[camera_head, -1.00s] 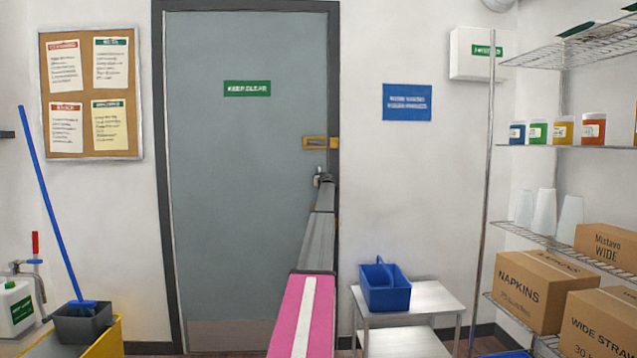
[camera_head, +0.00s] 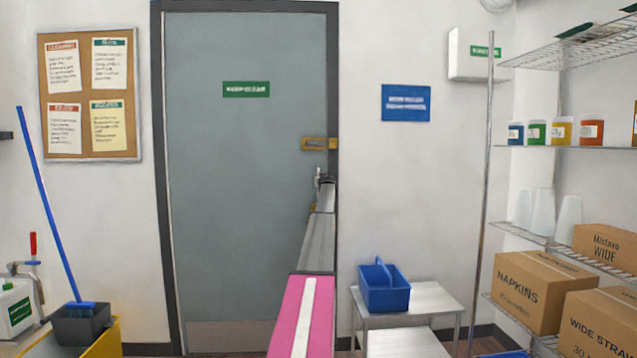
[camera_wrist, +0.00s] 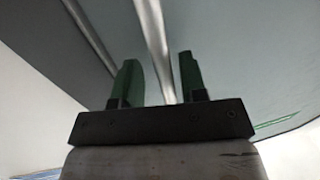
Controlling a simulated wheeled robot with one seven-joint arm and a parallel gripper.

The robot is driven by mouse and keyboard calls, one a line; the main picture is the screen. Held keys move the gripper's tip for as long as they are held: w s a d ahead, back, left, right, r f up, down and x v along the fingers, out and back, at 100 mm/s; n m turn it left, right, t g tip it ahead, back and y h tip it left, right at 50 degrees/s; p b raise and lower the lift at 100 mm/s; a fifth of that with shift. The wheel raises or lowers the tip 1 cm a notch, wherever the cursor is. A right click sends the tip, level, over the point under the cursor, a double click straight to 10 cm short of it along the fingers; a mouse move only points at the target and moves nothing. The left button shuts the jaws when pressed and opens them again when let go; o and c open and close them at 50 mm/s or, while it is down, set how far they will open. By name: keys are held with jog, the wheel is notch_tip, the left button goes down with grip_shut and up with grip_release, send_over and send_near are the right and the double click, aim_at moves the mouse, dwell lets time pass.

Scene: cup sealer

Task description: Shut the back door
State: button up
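The grey back door (camera_head: 240,170) stands in its dark frame in the head view and looks flush with it, with a green sign on it. A brass latch (camera_head: 319,143) is at its right edge, and a small metal handle (camera_head: 318,178) is below that. My pink and grey arm reaches up to the handle and hides part of it. In the wrist view my gripper (camera_wrist: 158,80) has its two green fingers apart. A pale metal strip runs between and beyond them; I cannot tell whether it is touched.
A metal table (camera_head: 428,300) with a blue caddy (camera_head: 384,286) stands right of the door. Wire shelves with boxes (camera_head: 535,290) fill the right side. A yellow mop bucket (camera_head: 100,338) is at the lower left.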

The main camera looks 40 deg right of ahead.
jog(key=v, duration=0.9)
jog(key=shift+a, duration=0.2)
jog(key=shift+s, duration=0.15)
